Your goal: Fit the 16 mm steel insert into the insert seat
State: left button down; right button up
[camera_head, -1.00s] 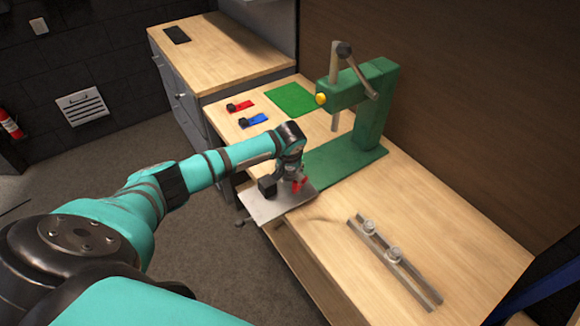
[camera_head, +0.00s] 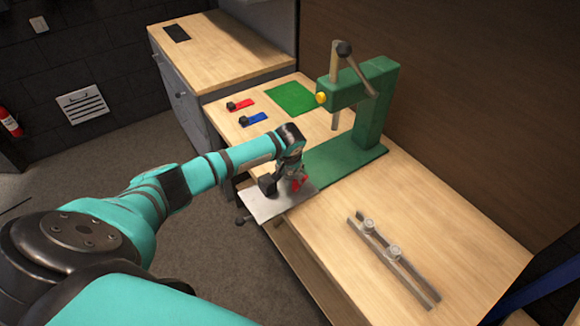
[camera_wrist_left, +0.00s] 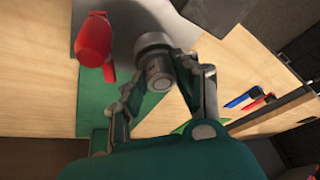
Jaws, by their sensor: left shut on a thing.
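My left gripper (camera_head: 288,168) points down over a grey metal plate (camera_head: 262,208) at the bench's front edge. In the left wrist view the gripper (camera_wrist_left: 156,72) is shut on a round steel insert (camera_wrist_left: 157,68), which has a wider grey ring at its far end. Whether this ring belongs to the insert or to the seat, I cannot tell. A red part (camera_wrist_left: 93,40) stands beside the gripper. The insert seat is not clearly visible; the gripper hides that spot in the head view. My right gripper is not in view.
A green press (camera_head: 372,110) stands behind the plate. A slotted rail (camera_head: 415,282) with two round steel pieces lies at right. Red (camera_head: 243,105) and blue (camera_head: 256,119) small items and a green mat (camera_head: 292,97) lie at the back. The right bench top is mostly clear.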

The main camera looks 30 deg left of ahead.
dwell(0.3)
pick_arm(q)
jog(key=c, duration=0.9)
grip_release()
jog(key=v, duration=1.2)
